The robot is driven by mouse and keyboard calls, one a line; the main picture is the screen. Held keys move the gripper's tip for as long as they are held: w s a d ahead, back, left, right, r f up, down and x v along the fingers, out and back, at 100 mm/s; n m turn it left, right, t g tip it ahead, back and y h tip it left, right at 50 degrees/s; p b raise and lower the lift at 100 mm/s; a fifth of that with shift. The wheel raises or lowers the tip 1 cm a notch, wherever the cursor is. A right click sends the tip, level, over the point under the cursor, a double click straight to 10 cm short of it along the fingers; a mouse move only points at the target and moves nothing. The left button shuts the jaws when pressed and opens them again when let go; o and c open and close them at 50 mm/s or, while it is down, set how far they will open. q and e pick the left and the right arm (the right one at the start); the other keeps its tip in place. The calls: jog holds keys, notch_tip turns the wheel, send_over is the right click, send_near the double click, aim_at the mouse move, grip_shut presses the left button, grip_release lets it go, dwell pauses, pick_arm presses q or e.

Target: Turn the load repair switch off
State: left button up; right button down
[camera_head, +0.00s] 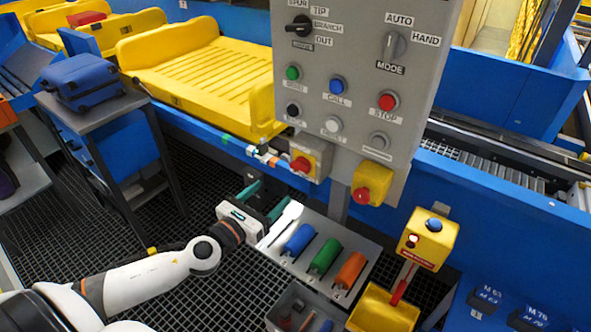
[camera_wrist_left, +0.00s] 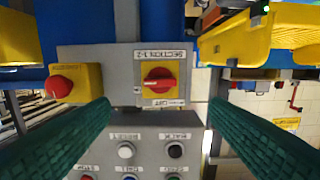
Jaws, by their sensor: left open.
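The load repair switch appears to be the red rotary knob on a yellow plate (camera_wrist_left: 158,85), set in a small grey box below the control panel. In the left wrist view its handle bar lies across the picture, with labels above and below, upside down. It also shows in the head view (camera_head: 303,164). My left gripper (camera_head: 266,199) is open and empty, in front of and below the switch box. In the left wrist view its two green fingers (camera_wrist_left: 162,112) stand either side of the switch, apart from it. My right gripper is not in view.
The grey control panel (camera_head: 352,105) with buttons and selectors hangs above. A yellow box with a red button (camera_head: 371,184) is right of the switch. Blue, green and orange rollers (camera_head: 323,257) lie on a tray below. A blue suitcase (camera_head: 82,82) stands on a stand at left.

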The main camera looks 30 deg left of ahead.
aim_at(297, 169)
pick_arm(q)
jog(key=w, duration=0.3)
jog(key=w+d+p, duration=0.1)
jog(key=w, duration=0.2)
jog(key=w+p, duration=0.1)
jog(key=w, duration=0.3)
jog(key=shift+w+d, duration=0.1)
jog(key=shift+d, duration=0.1)
jog(key=shift+w+d, duration=0.1)
jog(key=shift+w, duration=0.5)
jog(key=c, duration=1)
